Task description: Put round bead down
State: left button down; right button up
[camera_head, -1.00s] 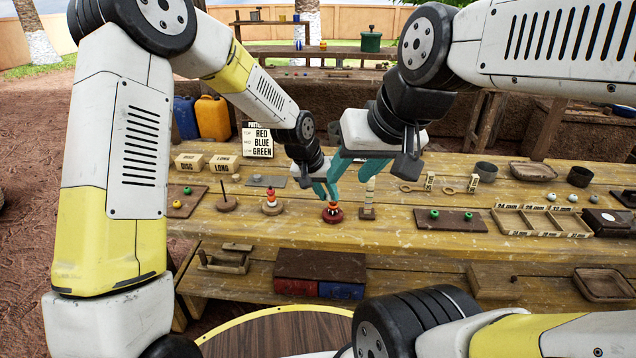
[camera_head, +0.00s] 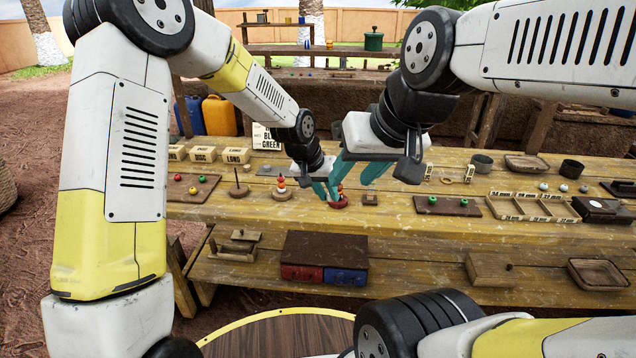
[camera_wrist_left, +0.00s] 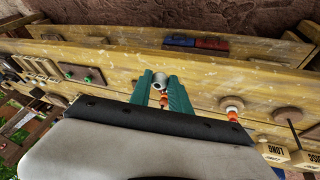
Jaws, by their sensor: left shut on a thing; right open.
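An empty rod on a round base (camera_head: 238,190) stands further left, near a tray of coloured beads (camera_head: 190,189). A small wooden block (camera_head: 370,199) is right of the red base. A tray with green beads (camera_head: 447,206) and a divided tray (camera_head: 532,208) lie to the right.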

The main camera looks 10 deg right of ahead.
pick_arm(q)
jog(key=shift+r, duration=0.5)
jog(key=s+a+f+n+t, duration=0.1)
jog(key=s+a+f+n, duration=0.15)
jog(key=a, duration=0.75)
jog(key=s+a+f+n+y, duration=0.1)
jog(key=a+f, duration=0.2)
jog(key=a, duration=0.7)
jog(key=s+a+f+n+t, duration=0.1)
jog(key=a+f+n, duration=0.1)
jog(key=a, duration=0.8)
jog(key=w+d+r+m, duration=0.1)
jog(key=d+r, duration=0.1)
jog(key=d, duration=0.8)
jog(key=w+d+r+m+g, duration=0.1)
jog(key=w+d+r+m, duration=0.1)
jog(key=d, duration=0.8)
jog(key=w+d+r+m+g+h, duration=0.1)
jog(key=d+r+m, duration=0.1)
jog(key=d, duration=0.8)
jog(key=shift+w+r+m, duration=0.2)
jog(key=shift+w+m, duration=0.05)
